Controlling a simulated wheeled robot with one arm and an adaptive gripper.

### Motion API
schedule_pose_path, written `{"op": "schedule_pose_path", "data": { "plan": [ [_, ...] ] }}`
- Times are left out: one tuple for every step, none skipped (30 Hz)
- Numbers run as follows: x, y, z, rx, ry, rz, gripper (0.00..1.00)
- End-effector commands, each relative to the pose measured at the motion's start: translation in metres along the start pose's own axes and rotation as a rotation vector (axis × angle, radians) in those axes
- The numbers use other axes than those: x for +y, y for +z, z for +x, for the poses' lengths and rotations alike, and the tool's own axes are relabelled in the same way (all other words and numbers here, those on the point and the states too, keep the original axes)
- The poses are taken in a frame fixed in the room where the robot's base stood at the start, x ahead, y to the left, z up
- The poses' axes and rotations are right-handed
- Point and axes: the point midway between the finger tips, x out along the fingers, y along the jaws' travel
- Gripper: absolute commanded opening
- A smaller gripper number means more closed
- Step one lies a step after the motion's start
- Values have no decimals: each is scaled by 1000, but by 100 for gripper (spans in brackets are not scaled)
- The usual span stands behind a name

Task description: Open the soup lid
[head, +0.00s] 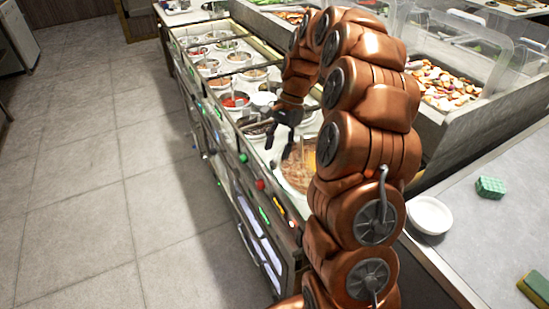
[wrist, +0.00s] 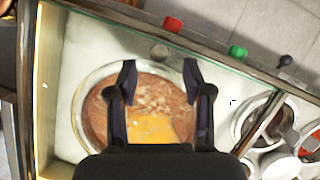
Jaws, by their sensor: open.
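A wide round soup pot (head: 298,178) with brown-orange soup sits in the counter, partly hidden behind my arm. In the wrist view the soup (wrist: 150,125) shows inside a pale, clear-looking rim (wrist: 82,100). I cannot tell whether this rim is a see-through lid or the pot's own edge. A small grey round knob (wrist: 158,52) shows just past the rim; I cannot tell if it belongs to a lid. My gripper (head: 279,148) is open and empty above the pot. Its two fingers (wrist: 158,78) are spread over the soup, with the grey knob beyond and between their tips.
Red (wrist: 173,24) and green (wrist: 238,51) knobs line the counter's front edge. Several sauce wells, one with red sauce (head: 235,100), continue beyond the pot. A white bowl (head: 430,215) and green sponge (head: 490,187) lie on the right worktop. The floor at left is clear.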

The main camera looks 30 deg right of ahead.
Motion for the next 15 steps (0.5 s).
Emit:
{"op": "schedule_pose_path", "data": {
  "plan": [
    [1,2,5,-4,4,0,50],
    [1,2,9,-5,5,0,50],
    [2,2,14,-6,6,-1,50],
    [1,2,18,-5,5,-1,50],
    [1,2,21,-4,4,-1,50],
    [1,2,25,-4,4,-1,50],
    [1,2,28,-4,4,-1,50],
    [1,2,30,-4,4,-1,50],
    [1,2,34,-4,3,-1,50],
    [1,2,36,-3,3,-1,50],
    [0,1,37,-3,2,-1,50],
    [0,1,39,-2,1,-1,50],
    [0,1,41,-2,1,-1,50],
    [0,1,42,-2,1,-1,50],
    [0,1,42,-2,1,-1,50]
  ]
}}
